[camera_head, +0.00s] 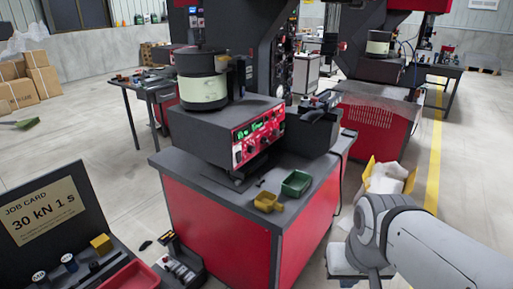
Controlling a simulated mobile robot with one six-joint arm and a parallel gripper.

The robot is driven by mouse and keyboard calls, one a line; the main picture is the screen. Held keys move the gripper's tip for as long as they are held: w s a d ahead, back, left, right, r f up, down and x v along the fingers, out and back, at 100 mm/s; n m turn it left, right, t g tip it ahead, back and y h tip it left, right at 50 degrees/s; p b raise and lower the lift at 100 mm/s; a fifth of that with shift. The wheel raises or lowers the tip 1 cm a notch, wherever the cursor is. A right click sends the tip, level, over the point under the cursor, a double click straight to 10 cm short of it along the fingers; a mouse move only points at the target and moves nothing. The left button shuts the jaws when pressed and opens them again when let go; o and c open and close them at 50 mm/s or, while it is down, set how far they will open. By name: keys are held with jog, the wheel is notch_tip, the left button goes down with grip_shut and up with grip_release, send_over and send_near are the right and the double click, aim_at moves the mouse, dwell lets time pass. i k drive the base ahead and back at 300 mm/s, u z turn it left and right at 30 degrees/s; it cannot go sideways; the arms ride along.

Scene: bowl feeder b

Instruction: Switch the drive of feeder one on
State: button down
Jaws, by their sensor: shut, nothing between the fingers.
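A bowl feeder (203,90) with a dark bowl and a cream band stands on a dark grey control unit (205,135) on the red bench at the centre. The unit's red front panel (258,137) has green lit displays and small knobs or switches, too small to read their positions. A similar feeder (378,45) stands farther back at the right. No label that I can read tells which is feeder one. My pale arm (430,245) shows at the lower right, apart from the bench. My gripper is not in view.
A yellow tray (268,202) and a green tray (296,183) lie on the bench (215,190) before the panel. Floor shows between the benches.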

aim_at(238, 154)
jog(key=u, duration=0.05)
jog(key=i, duration=0.9)
jog(key=z, duration=0.05)
